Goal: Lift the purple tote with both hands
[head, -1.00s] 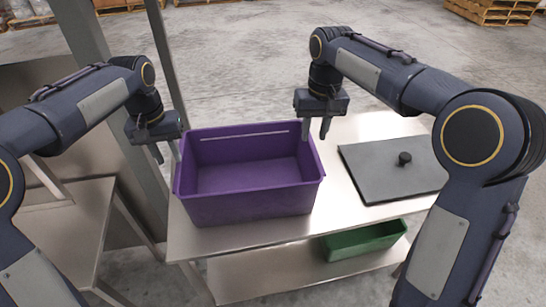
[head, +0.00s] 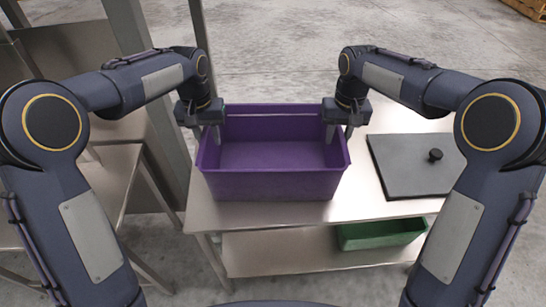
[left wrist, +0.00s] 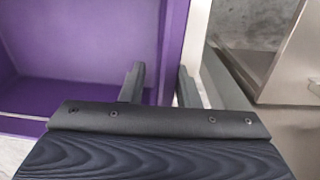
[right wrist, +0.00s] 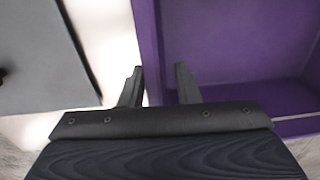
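The purple tote (head: 275,186) stands upright and empty on the metal table. My left gripper (head: 207,134) is at its left side wall, fingers pointing down. In the left wrist view the open fingers (left wrist: 160,88) stand on either side of the tote's wall (left wrist: 172,50), with gaps. My right gripper (head: 339,132) is at the right side wall. In the right wrist view its open fingers (right wrist: 158,88) also straddle the wall (right wrist: 148,45), with gaps. The tote's underside is hidden.
The metal table (head: 372,205) carries a dark grey plate with a black knob (head: 408,172) right of the tote. A green bin (head: 380,234) sits on the lower shelf. A metal post (head: 203,60) rises behind the table's left end.

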